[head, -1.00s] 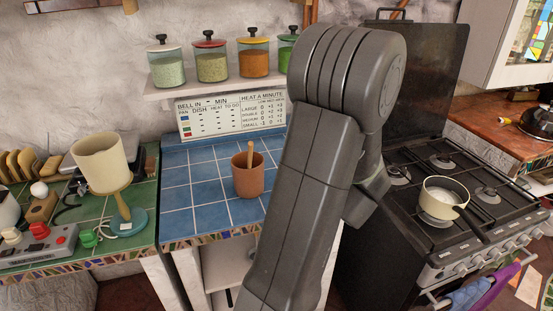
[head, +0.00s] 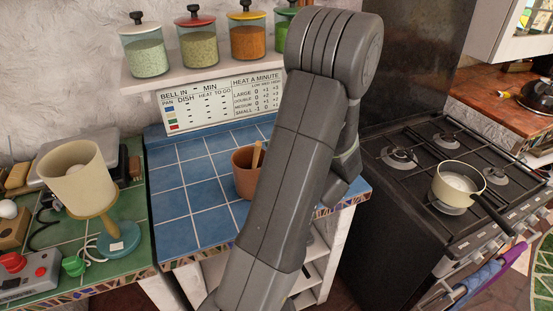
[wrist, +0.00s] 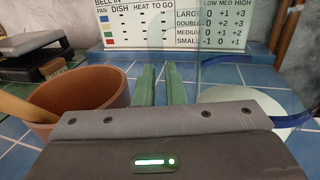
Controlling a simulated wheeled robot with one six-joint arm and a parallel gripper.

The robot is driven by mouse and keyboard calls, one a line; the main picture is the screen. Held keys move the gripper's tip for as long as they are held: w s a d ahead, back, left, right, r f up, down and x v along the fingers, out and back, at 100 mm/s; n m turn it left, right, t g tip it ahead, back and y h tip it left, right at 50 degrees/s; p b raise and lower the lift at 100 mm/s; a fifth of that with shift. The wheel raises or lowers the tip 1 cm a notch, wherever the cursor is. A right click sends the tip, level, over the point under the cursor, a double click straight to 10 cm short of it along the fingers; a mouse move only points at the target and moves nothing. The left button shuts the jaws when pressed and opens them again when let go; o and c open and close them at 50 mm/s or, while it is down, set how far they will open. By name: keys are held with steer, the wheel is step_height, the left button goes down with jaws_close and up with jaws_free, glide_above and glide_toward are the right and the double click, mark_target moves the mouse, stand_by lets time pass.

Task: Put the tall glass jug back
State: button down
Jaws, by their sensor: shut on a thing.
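In the wrist view, a clear glass vessel with a blue rim (wrist: 302,112), apparently the tall glass jug, is just right of my fingers, with something pale at its bottom. My gripper (wrist: 159,84) has its two green fingers close together, pointing at the blue tiles, shut on a part of the jug, probably its handle. The held part itself is hard to make out. In the head view my arm hides the gripper and the jug.
A terracotta pot (head: 243,178) with a wooden spoon stands left of my gripper, also in the wrist view (wrist: 84,96). A sign (head: 220,103) leans at the back under a jar shelf (head: 187,83). Blue tiles (head: 185,190) are clear at left. A hob with a saucepan (head: 458,184) is right.

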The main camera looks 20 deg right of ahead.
steer(key=shift+f, duration=2.25)
steer(key=shift+f, duration=0.15)
steer(key=c, duration=1.5)
jaws_free()
steer(key=b+v, duration=0.2)
steer(key=v, duration=1)
